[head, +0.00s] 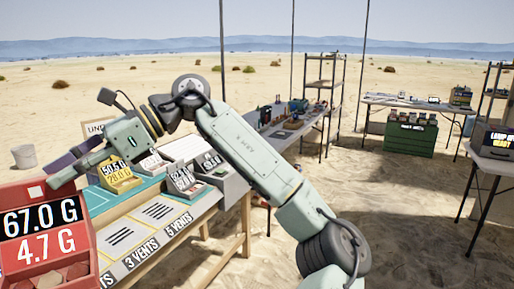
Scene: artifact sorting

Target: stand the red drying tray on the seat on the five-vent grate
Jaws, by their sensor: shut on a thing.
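The red drying tray (84,226) is at the lower left, close to the camera and cut off by the frame edge. Its face reads 67.0 G and 4.7 G, and brownish pieces lie in its lower part. My gripper (60,181) is shut on its upper edge and holds it at the left end of the bench. What lies under the tray is out of frame. The bench label 5 VENTS (180,224) sits on the front edge, with a white lined panel (160,211) behind it that looks empty.
The 3 VENTS label (141,254) and another lined panel (122,238) are nearer me. My arm spans above the bench's right end.

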